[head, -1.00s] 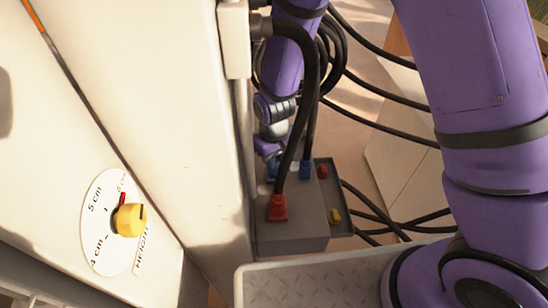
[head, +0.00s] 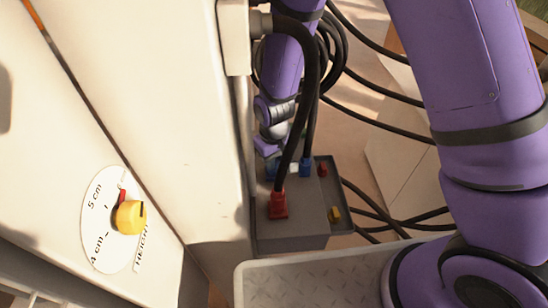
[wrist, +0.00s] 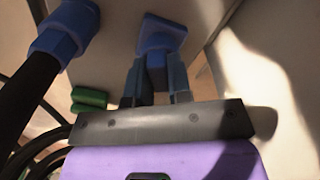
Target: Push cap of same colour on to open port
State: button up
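My gripper (wrist: 156,72) is shut on a blue cap (wrist: 161,34) in the wrist view. The cap's square flange points away from me, close to the grey box's face; I cannot tell whether it is touching or seated. In the head view, my wrist is over the far left of the grey box (head: 290,224), partly behind a black cable. The open port itself is hidden. A blue plug (head: 305,168) and a red plug (head: 278,205) sit in the box with cables. The blue plug also shows in the wrist view (wrist: 66,30).
A side tray (head: 325,193) holds a red cap (head: 323,170) and a yellow cap (head: 334,214). A green cap (wrist: 90,97) shows in the wrist view. Thick black cables hang close by. A cream cabinet (head: 150,90) with a yellow height knob (head: 131,217) stands left.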

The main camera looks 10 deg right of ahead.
jog(key=o, duration=0.5)
jog(key=shift+c, duration=0.2)
jog(key=d+r+m+t, duration=0.1)
jog(key=d+r, duration=0.2)
jog(key=r, duration=0.8)
jog(key=d+r, duration=0.4)
jog(key=r, duration=0.6)
jog(key=s+d+r+m+t, duration=0.4)
jog(key=s+d+r, duration=1.3)
jog(key=s, duration=0.1)
jog(key=shift+s+d+r+m, duration=0.3)
jog(key=shift+r, duration=0.05)
